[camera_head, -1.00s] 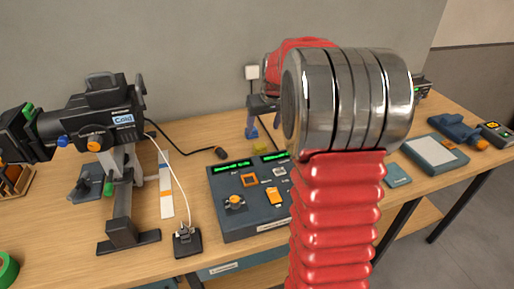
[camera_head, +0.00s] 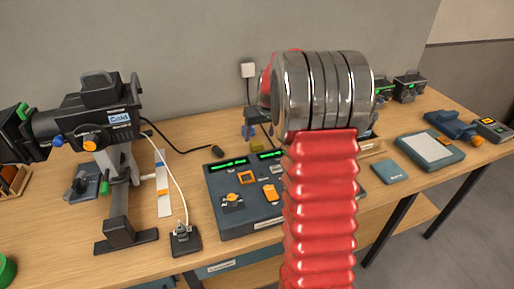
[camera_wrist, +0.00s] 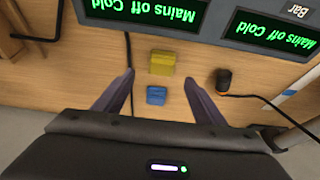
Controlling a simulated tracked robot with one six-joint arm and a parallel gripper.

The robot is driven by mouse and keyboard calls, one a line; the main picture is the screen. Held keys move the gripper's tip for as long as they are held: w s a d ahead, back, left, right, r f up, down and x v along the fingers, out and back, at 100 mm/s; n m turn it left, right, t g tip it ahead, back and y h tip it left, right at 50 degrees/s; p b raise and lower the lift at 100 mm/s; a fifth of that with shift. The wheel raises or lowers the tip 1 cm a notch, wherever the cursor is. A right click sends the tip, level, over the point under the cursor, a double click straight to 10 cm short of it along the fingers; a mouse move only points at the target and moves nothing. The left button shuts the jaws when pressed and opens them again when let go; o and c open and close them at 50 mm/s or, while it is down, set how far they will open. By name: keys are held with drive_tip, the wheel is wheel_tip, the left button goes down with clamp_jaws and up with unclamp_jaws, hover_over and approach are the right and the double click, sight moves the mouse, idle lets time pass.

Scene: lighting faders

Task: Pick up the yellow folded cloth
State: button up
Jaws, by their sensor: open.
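The yellow folded cloth (camera_wrist: 162,62) shows in the wrist view as a small flat-sided block lying on the wooden bench, close to the edge of the dark console. My gripper (camera_wrist: 160,79) is open, with one finger on each side of the picture's middle. The cloth lies between and slightly beyond the fingertips in that view, with nothing held. A small blue folded piece (camera_wrist: 156,95) lies just beside the cloth, also between the fingers. In the head view my arm hides most of this area.
The fader console (camera_head: 230,205) with green displays is close by. A black cable plug (camera_wrist: 223,80) lies beside one finger, and another cable runs past the other. A large stage lamp (camera_head: 95,122) stands at left. A teal notebook (camera_head: 389,171) lies at right.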

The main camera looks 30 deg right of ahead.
sight(257, 143)
drive_tip(key=shift+x, duration=1.1)
drive_tip(key=shift+f, duration=0.1)
drive_tip(key=shift+x, duration=2.55)
drive_tip(key=shift+a, duration=0.15)
drive_tip(key=shift+c, duration=0.3)
drive_tip(key=c, duration=1.1)
